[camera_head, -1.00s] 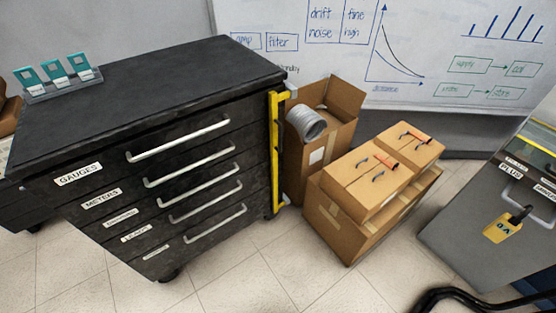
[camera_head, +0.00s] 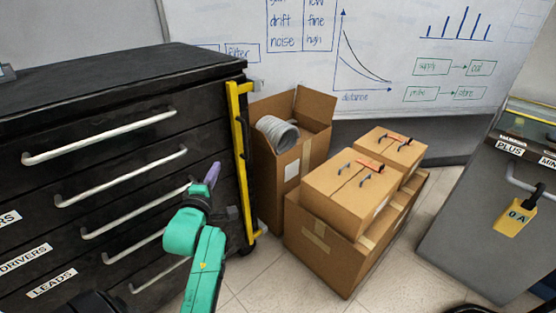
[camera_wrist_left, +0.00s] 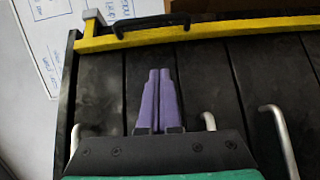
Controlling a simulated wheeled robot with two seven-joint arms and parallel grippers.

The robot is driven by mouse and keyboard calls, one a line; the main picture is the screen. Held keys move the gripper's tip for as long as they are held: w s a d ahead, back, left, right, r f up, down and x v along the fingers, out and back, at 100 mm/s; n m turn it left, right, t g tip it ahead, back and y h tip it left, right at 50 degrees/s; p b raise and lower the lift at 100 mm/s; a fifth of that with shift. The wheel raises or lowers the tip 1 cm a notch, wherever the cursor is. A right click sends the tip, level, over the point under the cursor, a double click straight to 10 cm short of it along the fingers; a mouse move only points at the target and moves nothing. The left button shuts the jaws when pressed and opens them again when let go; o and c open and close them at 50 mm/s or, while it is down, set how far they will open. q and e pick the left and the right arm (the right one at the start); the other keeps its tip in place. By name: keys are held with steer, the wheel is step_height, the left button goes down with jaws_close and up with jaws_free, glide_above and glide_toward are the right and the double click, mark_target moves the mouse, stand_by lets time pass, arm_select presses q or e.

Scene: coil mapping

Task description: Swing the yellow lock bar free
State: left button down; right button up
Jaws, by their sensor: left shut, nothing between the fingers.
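The yellow lock bar (camera_head: 240,165) stands upright along the right front edge of the black drawer cabinet (camera_head: 120,75), across the drawers' right ends. In the left wrist view the yellow lock bar (camera_wrist_left: 230,27) runs across the top, with a black handle (camera_wrist_left: 150,21) on it. My left gripper (camera_head: 212,172) has purple fingers and a green arm, and is in front of the drawers just left of the bar. In the wrist view its fingertips (camera_wrist_left: 159,72) are together, empty, and apart from the bar. My right gripper is not in view.
An open cardboard box (camera_head: 310,125) with a grey coil (camera_head: 278,133) stands right of the cabinet. Closed boxes (camera_head: 345,200) stand beside it on the tiled floor. A grey cabinet (camera_head: 470,220) with a yellow tag (camera_head: 513,216) is at the far right.

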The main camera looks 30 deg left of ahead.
arm_select(q)
steer(key=shift+s+r, duration=0.1)
steer(key=shift+r, duration=0.4)
steer(key=b, duration=0.1)
glide_toward(241, 137)
steer(key=a, duration=0.1)
steer(key=w+a, duration=0.1)
steer(key=a, duration=0.3)
steer(key=shift+w, duration=0.35)
steer(key=d, duration=0.1)
steer(key=w+d, duration=0.1)
steer(key=shift+w+d+f, duration=0.1)
steer(key=shift+w+d, duration=0.45)
steer(key=shift+d, duration=0.15)
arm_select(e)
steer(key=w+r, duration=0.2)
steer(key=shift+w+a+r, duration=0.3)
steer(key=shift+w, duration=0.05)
arm_select(q)
steer(key=shift+b, duration=0.35)
